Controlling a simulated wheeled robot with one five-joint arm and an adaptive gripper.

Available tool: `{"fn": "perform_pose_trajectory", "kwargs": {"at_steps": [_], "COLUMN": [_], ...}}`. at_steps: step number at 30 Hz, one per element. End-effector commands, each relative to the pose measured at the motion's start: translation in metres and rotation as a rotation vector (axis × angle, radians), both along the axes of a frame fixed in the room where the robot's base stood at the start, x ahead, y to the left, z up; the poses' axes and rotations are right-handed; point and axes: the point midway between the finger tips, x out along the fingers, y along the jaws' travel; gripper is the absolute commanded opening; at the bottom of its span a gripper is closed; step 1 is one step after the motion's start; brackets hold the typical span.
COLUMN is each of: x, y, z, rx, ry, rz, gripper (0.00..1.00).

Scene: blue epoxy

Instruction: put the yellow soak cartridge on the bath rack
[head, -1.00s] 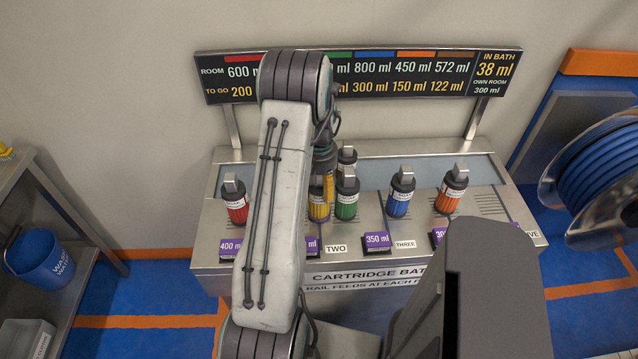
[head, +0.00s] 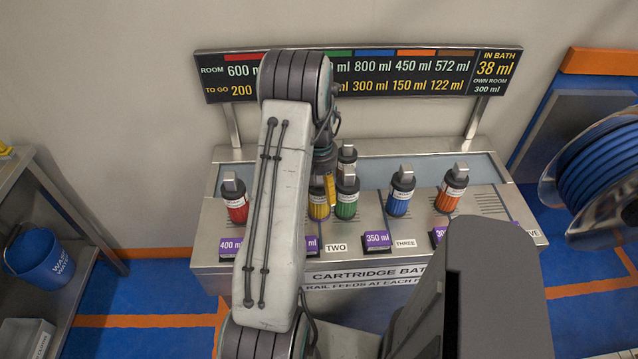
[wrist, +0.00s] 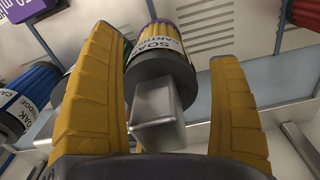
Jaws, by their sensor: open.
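The yellow soak cartridge (head: 318,208) stands upright on the steel cartridge bath, partly hidden by my arm in the head view. In the wrist view, the yellow cartridge (wrist: 171,28) shows its white label, dark cap and grey block handle. My gripper (wrist: 165,55) is open. Its two yellow fingers are either side of the cap and handle, with a gap at the right finger; contact at the left finger cannot be told. In the head view, my gripper (head: 329,190) is mostly hidden behind my arm. The bath rack (head: 480,203) has slotted steel bays.
A green cartridge (head: 346,203) stands close right of the yellow one, with a dark-capped cartridge (head: 347,158) behind. Red (head: 236,205), blue (head: 398,200) and orange (head: 449,196) cartridges stand along the bath. A volume board (head: 400,75) rises behind.

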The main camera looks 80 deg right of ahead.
Motion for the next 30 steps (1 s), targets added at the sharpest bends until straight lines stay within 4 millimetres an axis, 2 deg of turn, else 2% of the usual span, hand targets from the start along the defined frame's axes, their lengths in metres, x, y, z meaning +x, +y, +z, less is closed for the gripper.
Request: {"fn": "perform_pose_trajectory", "kwargs": {"at_steps": [5,8,21,30], "x": [0.0,0.0,0.001,0.001], "y": [-0.001,-0.002,-0.001,-0.001], "z": [0.008,0.022,0.096,0.118], "rx": [-0.004,-0.005,-0.004,-0.002], "ry": [0.0,-0.001,0.0,-0.001], "rz": [0.0,0.0,0.0,0.0], "gripper": [0.84,0.84,0.84,0.84]}}
